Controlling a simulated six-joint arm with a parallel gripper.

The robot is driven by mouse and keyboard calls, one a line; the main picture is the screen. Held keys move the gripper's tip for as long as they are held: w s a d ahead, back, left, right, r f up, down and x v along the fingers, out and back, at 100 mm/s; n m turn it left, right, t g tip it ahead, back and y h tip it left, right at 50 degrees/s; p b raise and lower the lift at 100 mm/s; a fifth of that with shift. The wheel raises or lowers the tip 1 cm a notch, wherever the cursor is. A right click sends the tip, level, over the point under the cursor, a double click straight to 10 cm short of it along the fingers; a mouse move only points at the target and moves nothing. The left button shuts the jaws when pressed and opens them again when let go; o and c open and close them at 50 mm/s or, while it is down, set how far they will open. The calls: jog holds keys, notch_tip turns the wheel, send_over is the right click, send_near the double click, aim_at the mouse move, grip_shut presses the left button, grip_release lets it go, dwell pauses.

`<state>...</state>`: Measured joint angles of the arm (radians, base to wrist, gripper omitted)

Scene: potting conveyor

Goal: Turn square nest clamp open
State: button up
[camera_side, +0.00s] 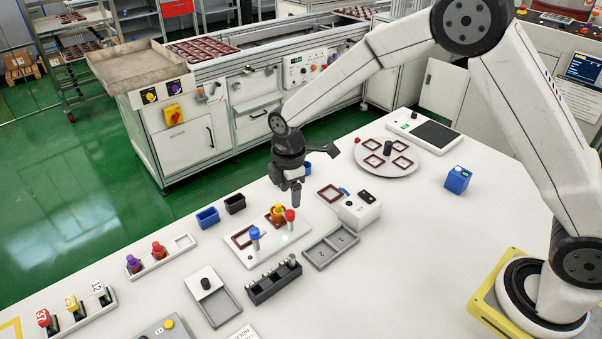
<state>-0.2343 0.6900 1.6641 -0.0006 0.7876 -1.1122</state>
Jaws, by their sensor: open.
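A white nest plate (246,260) lies on the white table, left of centre. It carries a brown square frame (238,240) and upright knobs: a blue-topped one (254,240), a yellow-orange one (277,211) and a red-topped one (290,217). Which knob is the square nest clamp I cannot tell. My gripper (295,195) hangs pointing down just above the far right part of the plate, close to the yellow and red knobs. It is open, with nothing visible held. Its fingers overlap in this view, so its exact gap to the knobs is unclear.
A white box device (360,210) and a grey two-pocket tray (331,247) stand right of the plate. A dark rack (273,284) is in front. Blue (207,218) and black (235,204) bins sit behind left. A round plate with brown frames (386,171) lies farther back.

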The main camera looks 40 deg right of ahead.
aim_at(290, 212)
jog(key=shift+f, duration=3.05)
grip_shut()
